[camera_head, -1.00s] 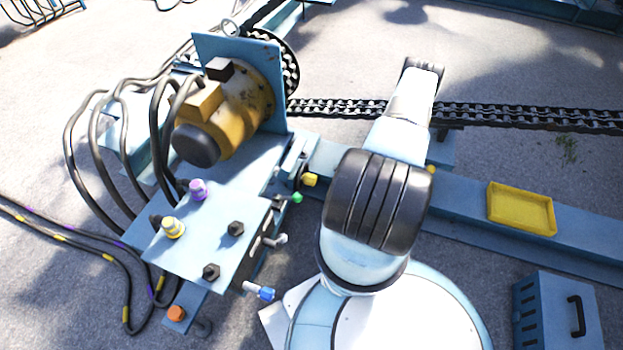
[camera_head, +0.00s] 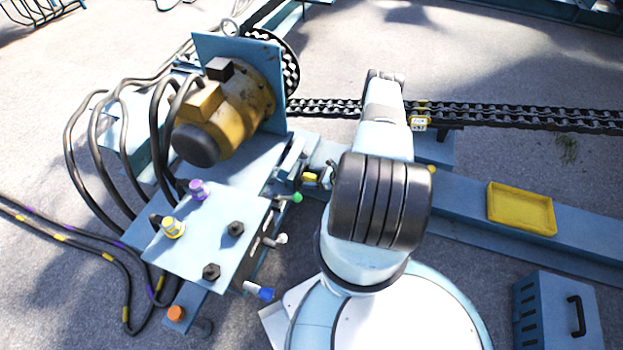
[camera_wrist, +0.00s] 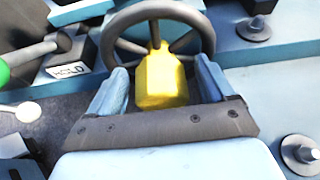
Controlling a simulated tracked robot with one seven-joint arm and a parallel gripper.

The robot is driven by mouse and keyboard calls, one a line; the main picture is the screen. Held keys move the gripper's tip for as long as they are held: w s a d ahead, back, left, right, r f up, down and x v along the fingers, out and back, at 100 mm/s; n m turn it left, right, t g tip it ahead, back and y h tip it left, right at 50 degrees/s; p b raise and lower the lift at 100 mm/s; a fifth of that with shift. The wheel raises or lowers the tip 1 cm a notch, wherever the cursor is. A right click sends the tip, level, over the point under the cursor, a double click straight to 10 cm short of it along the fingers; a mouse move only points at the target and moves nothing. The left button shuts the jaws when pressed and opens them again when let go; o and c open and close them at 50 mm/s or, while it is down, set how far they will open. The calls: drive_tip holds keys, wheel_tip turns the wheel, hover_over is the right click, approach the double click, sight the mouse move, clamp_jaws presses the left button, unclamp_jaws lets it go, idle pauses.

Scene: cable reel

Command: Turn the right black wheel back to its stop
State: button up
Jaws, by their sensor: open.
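A black spoked wheel (camera_wrist: 155,9) stands at the upper middle of the wrist view, its lower part hidden. A yellow block-like piece (camera_wrist: 160,80) shows at its centre, towards me. My gripper (camera_wrist: 163,82) is open, with one finger on each side of the yellow piece, close to the wheel's lower rim. I cannot tell whether the fingers touch it. In the head view a yellow piece (camera_head: 310,178) shows left of my arm, which hides my gripper and most of that spot.
A green-tipped lever (camera_head: 292,197) and a HOLD label (camera_wrist: 68,70) are left of the wheel. White-tipped (camera_head: 281,239) and blue-tipped (camera_head: 259,291) levers stick out nearer me. A chain (camera_head: 510,115) runs behind. A yellow tray (camera_head: 520,208) lies on the beam at right.

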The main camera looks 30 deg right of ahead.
drive_tip(key=shift+w, duration=0.1)
drive_tip(key=c, duration=1.5)
drive_tip(key=shift+d, duration=0.1)
